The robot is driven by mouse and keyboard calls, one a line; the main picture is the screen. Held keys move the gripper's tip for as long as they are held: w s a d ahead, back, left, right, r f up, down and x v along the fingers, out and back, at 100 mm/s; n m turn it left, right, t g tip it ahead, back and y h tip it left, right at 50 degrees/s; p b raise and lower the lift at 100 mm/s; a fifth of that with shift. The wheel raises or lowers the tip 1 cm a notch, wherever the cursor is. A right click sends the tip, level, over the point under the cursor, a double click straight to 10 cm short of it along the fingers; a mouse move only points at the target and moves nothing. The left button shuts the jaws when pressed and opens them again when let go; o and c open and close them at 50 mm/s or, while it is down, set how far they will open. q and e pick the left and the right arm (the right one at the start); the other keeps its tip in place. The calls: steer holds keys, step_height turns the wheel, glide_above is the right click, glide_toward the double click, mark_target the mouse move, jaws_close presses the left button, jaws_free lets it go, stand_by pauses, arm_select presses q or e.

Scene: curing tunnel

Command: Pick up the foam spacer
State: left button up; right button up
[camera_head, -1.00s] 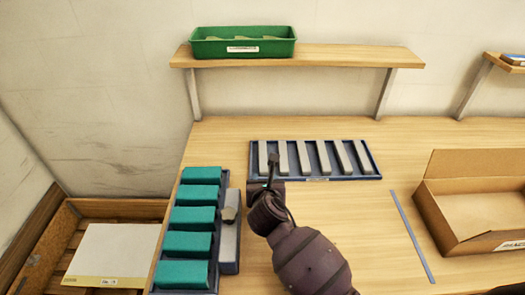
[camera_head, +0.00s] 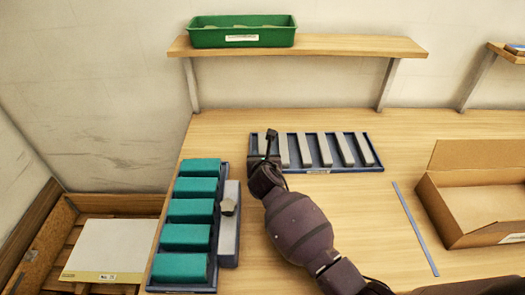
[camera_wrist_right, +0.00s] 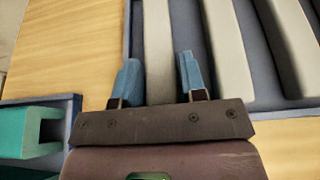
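Several pale grey foam spacers (camera_head: 326,150) lie side by side in a shallow blue tray (camera_head: 376,152) at the back of the bench. My right gripper (camera_head: 267,143) is over the left end of this tray and hides most of the leftmost spacer. In the right wrist view, the two blue fingers (camera_wrist_right: 159,76) are apart, one on each side of that spacer (camera_wrist_right: 158,35). Whether they touch it I cannot tell. My left gripper is not in view.
Teal blocks (camera_head: 185,237) fill a blue tray at left, with a grey block (camera_head: 228,236) beside it. An open cardboard box (camera_head: 480,205) stands at right. A green bin (camera_head: 242,38) sits on the shelf (camera_head: 330,46).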

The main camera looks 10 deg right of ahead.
steer(key=c, duration=0.6)
steer(key=shift+o, duration=0.2)
steer(key=shift+r, duration=0.1)
